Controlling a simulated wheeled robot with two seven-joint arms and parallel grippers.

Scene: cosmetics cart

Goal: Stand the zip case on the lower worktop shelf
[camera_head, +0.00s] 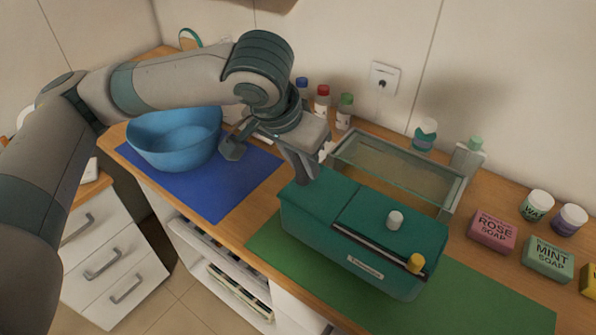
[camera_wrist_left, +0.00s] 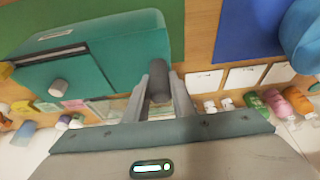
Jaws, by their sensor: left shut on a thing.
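The zip case (camera_head: 330,221) is a teal box with a dark zip strip, a small label, and white and yellow knobs on top. It sits over the green mat; I cannot tell whether its underside touches the mat. My left gripper (camera_head: 305,174) is at its back left edge. In the left wrist view the gripper (camera_wrist_left: 160,92) is shut on a dark grey knob (camera_wrist_left: 157,80) at the edge of the zip case (camera_wrist_left: 115,60). A low stand with glass panels (camera_head: 400,172) is behind the case. My right gripper is out of view.
The green mat (camera_head: 480,305) and blue mat (camera_head: 220,185) cover the worktop. A blue bowl (camera_head: 170,150) stands at left. Soap boxes (camera_head: 492,230) and jars (camera_head: 537,205) crowd the right. Several bottles (camera_head: 322,103) stand at the back. Open shelves (camera_head: 225,275) are under the worktop.

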